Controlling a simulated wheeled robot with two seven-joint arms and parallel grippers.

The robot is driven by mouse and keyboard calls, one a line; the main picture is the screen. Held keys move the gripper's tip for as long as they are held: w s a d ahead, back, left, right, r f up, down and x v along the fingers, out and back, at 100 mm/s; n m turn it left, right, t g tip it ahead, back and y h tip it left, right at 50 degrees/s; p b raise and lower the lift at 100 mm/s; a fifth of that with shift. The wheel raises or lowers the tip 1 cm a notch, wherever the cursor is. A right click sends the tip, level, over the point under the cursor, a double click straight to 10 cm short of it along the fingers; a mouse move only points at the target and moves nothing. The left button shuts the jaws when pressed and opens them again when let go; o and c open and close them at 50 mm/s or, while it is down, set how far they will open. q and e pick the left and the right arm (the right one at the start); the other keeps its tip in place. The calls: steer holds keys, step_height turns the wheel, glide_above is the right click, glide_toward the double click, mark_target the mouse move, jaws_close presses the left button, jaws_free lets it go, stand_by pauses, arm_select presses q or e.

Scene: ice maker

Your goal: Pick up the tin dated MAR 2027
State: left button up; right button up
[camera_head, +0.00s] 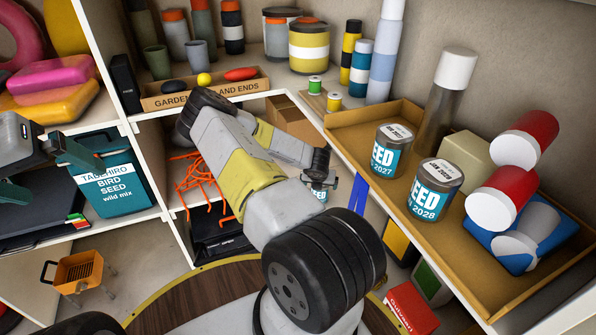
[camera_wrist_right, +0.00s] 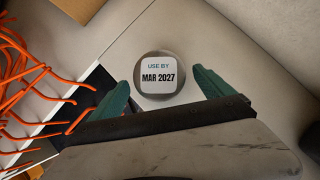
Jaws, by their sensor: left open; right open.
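The tin with "USE BY MAR 2027" on its lid (camera_wrist_right: 159,76) stands on a pale shelf in the right wrist view. My right gripper (camera_wrist_right: 163,92) is open, with one teal finger on each side of the tin's near part; contact cannot be told. In the head view a tin (camera_head: 318,195) shows partly behind my right gripper (camera_head: 326,183). Another seed tin ending in 2027 (camera_head: 390,152) and a tin dated JAN 2028 (camera_head: 434,190) stand in the upper tray. My left gripper (camera_head: 75,152) is open and empty before the bird seed tub.
The cardboard tray (camera_head: 368,114) also holds red-and-white cylinders (camera_head: 527,140). Orange tangled prongs (camera_head: 200,185) lie left of my right arm and show in the wrist view (camera_wrist_right: 35,85). The bird seed tub (camera_head: 112,185) stands at left. Shelf walls border the right arm.

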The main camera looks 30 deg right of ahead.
steer(key=shift+x, duration=1.6)
steer(key=c, duration=1.9)
steer(key=shift+r, duration=0.1)
